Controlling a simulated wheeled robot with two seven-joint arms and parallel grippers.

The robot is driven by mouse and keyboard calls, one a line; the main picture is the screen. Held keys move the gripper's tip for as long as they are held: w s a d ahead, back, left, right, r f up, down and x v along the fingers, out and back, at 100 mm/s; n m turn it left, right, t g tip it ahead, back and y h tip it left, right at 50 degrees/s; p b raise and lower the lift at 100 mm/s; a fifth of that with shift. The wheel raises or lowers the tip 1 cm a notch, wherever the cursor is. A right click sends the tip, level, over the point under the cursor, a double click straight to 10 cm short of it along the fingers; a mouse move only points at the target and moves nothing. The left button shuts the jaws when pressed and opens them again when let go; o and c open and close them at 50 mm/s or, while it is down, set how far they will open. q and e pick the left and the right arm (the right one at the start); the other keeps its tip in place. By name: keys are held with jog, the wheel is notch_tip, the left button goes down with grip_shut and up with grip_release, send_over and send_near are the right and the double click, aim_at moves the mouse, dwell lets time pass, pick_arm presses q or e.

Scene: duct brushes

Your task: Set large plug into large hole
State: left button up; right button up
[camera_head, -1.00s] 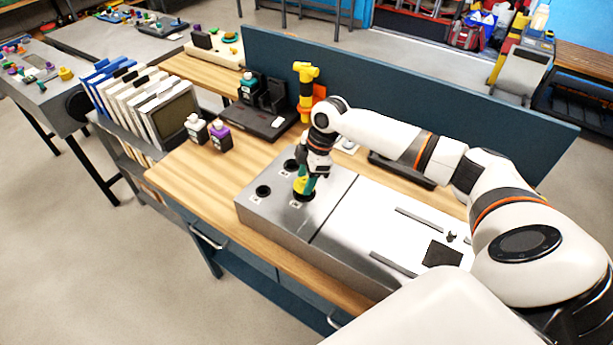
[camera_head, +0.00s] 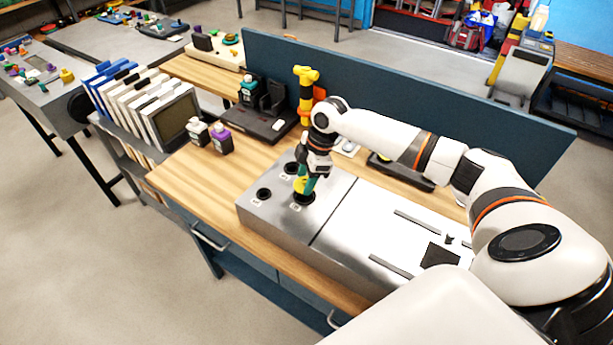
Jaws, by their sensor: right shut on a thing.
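A metal box (camera_head: 275,226) with several dark round holes stands on the wooden bench. My right gripper (camera_head: 309,178) is shut on a yellow and green plug (camera_head: 301,185), above the box's top. The plug's lower end is at the large hole (camera_head: 304,198), nearest the box's seam; I cannot tell how deep it sits. Two smaller dark holes, one at the left (camera_head: 263,193) and one at the back (camera_head: 291,168), show beside it. The gripper hides part of the plug. My left gripper is not in view.
A yellow upright tool (camera_head: 306,95), a black holder (camera_head: 262,120) and two small bottles (camera_head: 221,139) stand behind the box. A blue panel (camera_head: 400,90) closes the bench's back. Binders (camera_head: 125,95) stand at left.

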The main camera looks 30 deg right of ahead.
jog(key=shift+p, duration=0.35)
dwell(0.6)
jog(key=o, duration=0.7)
jog(key=shift+c, duration=0.2)
jog(key=p+v, duration=0.5)
jog(key=v, duration=0.1)
jog(key=shift+d+r, duration=0.1)
jog(key=shift+r, duration=0.05)
jog(key=shift+v, duration=2.35)
